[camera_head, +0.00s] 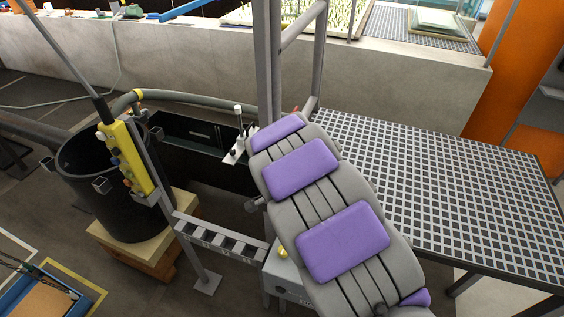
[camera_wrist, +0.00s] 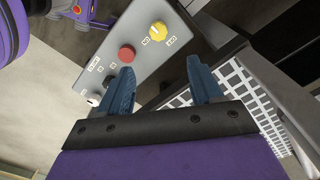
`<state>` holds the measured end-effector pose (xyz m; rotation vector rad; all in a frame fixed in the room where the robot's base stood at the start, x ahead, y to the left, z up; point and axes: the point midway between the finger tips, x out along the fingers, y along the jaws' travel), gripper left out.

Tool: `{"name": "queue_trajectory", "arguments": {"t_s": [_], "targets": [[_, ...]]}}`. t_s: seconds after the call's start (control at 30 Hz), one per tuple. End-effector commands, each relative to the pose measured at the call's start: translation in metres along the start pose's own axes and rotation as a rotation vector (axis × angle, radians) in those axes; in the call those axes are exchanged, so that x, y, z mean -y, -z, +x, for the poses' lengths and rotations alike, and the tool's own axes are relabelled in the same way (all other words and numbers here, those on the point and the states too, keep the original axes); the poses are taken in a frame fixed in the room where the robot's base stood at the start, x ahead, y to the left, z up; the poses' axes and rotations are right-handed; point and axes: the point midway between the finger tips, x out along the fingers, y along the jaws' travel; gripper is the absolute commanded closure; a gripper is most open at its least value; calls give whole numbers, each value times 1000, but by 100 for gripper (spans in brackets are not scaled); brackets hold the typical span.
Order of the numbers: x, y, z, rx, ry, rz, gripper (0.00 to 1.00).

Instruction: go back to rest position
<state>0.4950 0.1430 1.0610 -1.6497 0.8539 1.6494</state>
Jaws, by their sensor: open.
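My gripper (camera_wrist: 160,63) shows in the wrist view, with two blue fingers apart and nothing between them. Behind the fingers is a grey control panel (camera_wrist: 152,42) with a red button (camera_wrist: 127,54), a yellow knob (camera_wrist: 158,31), a black knob (camera_wrist: 107,83) and a white button (camera_wrist: 93,99). The left finger overlaps the panel in the picture; I cannot tell whether it touches. In the head view my grey and purple arm reaches up from the lower right, and my gripper cannot be made out there.
In the head view a grid-topped table (camera_head: 440,190) stands right of my arm. A metal post (camera_head: 268,60) rises close behind it. A yellow pendant (camera_head: 126,158) hangs by a black barrel (camera_head: 120,205) at left. A concrete wall (camera_head: 200,65) runs behind.

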Motion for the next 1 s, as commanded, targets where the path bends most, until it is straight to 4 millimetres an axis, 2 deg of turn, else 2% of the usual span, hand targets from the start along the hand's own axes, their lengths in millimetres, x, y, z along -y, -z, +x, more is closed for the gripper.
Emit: {"name": "queue_trajectory", "arguments": {"t_s": [0.17,0.27,0.33,0.5,0.63,0.83,1.0], "targets": [[-2,1,-2,-1,0,-4,35],[-12,5,-12,-3,-2,-23,35],[-27,10,-24,-3,-9,-50,35],[-74,17,-60,2,-21,-154,35],[-115,16,-82,19,-36,-243,35],[-176,2,-107,51,-50,-399,35],[-229,-16,-120,82,-56,-546,35]]}}
